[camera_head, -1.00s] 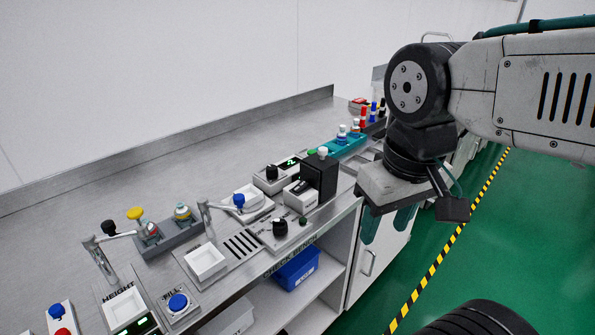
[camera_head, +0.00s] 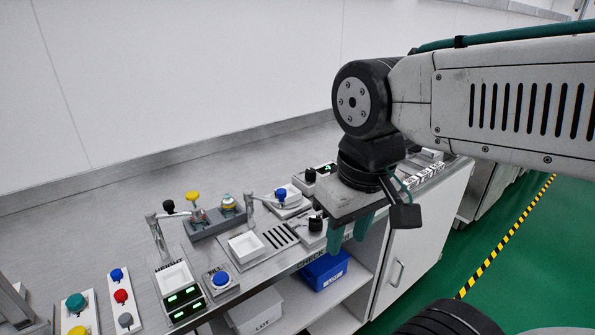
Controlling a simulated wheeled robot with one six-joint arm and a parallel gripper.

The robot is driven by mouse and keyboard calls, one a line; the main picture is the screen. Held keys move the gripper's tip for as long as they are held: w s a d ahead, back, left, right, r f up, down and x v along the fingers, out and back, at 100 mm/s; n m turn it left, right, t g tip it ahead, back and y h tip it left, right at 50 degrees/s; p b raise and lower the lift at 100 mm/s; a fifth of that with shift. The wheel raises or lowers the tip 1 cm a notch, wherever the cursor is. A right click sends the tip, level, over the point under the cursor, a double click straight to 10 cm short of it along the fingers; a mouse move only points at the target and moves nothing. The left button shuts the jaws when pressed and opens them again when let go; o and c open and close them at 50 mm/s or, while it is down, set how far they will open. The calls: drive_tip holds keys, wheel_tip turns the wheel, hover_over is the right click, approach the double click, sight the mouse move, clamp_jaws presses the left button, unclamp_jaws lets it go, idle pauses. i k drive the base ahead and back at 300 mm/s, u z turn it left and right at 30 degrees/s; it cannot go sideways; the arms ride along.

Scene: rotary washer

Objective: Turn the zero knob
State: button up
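No label reading "zero" is legible, so I cannot tell which knob is the zero knob. A black round knob (camera_head: 316,224) stands on a grey panel near the bench's front edge. A second black knob (camera_head: 310,175) sits farther back on a box with a green display. My gripper (camera_head: 349,242) points down with its two teal fingers apart and empty. In the picture it is just right of the nearer black knob, over the bench's front edge. My gripper and wrist hide part of the bench behind them.
A white tray (camera_head: 244,246), a blue button (camera_head: 221,279) and a panel with green displays (camera_head: 184,303) stand at front left. A blue bin (camera_head: 325,271) lies on the shelf below. Coloured buttons (camera_head: 121,296) are farther left. The bench's back left is clear.

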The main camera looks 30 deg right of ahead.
sight(311, 174)
drive_tip(key=z, duration=0.25)
drive_tip(key=i, duration=0.5)
drive_tip(key=z, duration=0.35)
